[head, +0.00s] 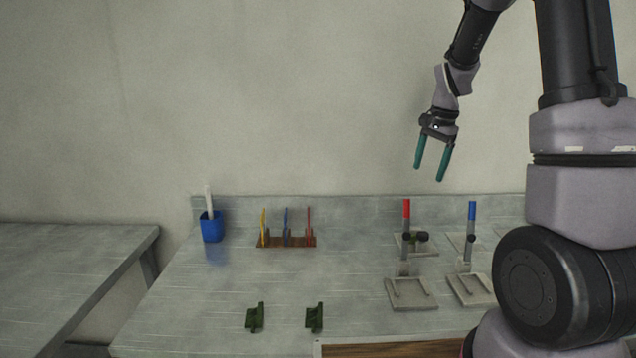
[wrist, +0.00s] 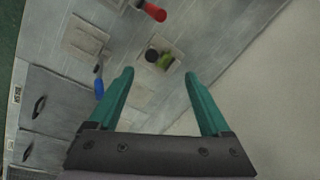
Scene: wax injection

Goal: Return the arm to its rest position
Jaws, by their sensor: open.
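My gripper (head: 430,170) hangs from the arm at the upper right in the head view, above the back of the grey workbench (head: 220,290). Its two teal fingers are apart, with nothing between them. In the wrist view the gripper (wrist: 160,95) is also open and empty. The fingers are well clear of the bench top and of the tools on it. My arm covers the right side of the head view and hides part of the bench there.
A red-handled tool (head: 407,210) and a blue-handled tool (head: 472,212) stand upright below the gripper. A blue cup (head: 211,228), a brown rack (head: 287,242) and two green parts (head: 255,318) (head: 314,318) are further left. Free air surrounds the gripper.

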